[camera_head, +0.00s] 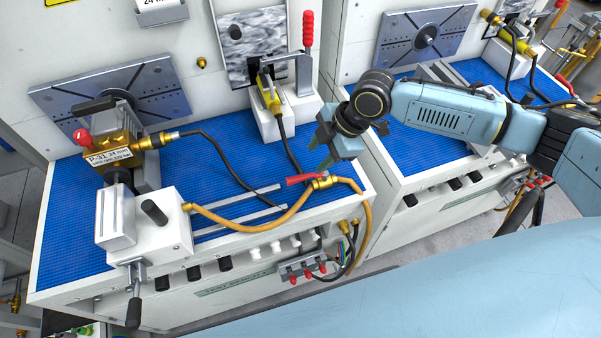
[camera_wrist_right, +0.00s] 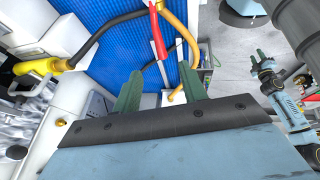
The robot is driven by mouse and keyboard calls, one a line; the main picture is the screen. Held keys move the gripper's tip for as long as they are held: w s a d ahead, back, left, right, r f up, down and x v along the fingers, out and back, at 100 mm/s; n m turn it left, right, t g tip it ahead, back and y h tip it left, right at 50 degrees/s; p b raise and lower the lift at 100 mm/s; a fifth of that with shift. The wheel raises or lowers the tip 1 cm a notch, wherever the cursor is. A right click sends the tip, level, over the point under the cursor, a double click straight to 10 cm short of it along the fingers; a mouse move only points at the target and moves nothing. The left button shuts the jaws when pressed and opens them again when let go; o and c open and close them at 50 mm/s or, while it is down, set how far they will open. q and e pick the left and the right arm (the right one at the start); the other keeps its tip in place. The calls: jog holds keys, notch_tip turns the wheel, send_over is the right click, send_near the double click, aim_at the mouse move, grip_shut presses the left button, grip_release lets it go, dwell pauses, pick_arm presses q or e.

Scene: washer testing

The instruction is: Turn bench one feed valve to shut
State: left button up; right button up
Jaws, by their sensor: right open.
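The bench one feed valve is a small brass valve (camera_head: 324,182) on the yellow hose at the near right of the left bench. Its red lever (camera_head: 301,179) points left in the head view. My right gripper (camera_head: 322,156) is open and empty, above and just behind the valve. In the right wrist view the red lever (camera_wrist_right: 158,30) lies beyond the spread green fingers (camera_wrist_right: 160,78), with a visible gap.
A brass pump (camera_head: 118,142) and white vise (camera_head: 150,225) stand on the blue mat (camera_head: 60,218). A red-handled toggle clamp (camera_head: 306,60) rises behind my gripper. Black hoses and metal rails cross the mat. A second bench (camera_head: 440,165) stands to the right.

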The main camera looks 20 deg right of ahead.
aim_at(299, 177)
jog(key=x, duration=1)
jog(key=shift+a+f, duration=0.1)
jog(key=shift+f, duration=0.05)
grip_shut()
